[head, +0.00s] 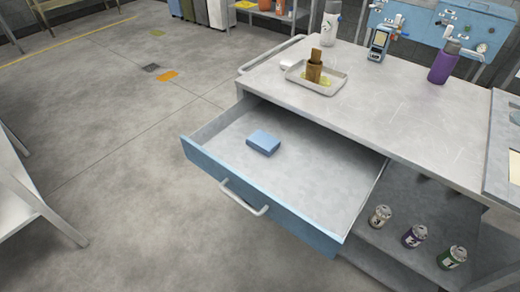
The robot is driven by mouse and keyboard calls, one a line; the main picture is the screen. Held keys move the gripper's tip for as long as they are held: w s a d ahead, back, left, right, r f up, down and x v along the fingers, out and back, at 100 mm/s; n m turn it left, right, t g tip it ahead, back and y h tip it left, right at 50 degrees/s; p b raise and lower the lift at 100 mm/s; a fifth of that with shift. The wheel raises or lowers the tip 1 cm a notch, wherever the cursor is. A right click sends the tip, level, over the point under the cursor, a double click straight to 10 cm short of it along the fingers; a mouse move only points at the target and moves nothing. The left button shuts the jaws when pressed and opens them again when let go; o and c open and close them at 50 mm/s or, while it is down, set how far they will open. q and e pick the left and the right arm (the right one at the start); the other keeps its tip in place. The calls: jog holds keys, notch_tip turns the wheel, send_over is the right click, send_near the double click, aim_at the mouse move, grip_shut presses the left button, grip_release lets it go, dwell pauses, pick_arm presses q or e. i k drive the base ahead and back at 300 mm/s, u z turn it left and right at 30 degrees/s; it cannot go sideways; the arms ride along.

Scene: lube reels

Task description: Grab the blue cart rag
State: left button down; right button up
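The blue cart rag (264,142) looks like a small folded blue block. It lies flat in the open drawer (312,178) of the metal cart, towards the drawer's left side. The drawer has a blue front with a pale bar handle (244,198) and is pulled well out. Nothing covers the rag. Neither of my grippers shows in the head view.
The cart top (400,110) holds a tray (316,78) with a brown object standing in it, a white bottle (330,24), a handheld device (379,42) and a purple bottle (442,65). Several cans (414,236) stand on the lower shelf. The floor at left is mostly clear.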

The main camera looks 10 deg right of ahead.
aim_at(261, 141)
jog(key=k, duration=0.5)
jog(key=z, duration=1.65)
jog(key=i, duration=1.1)
jog(key=u, duration=2.5)
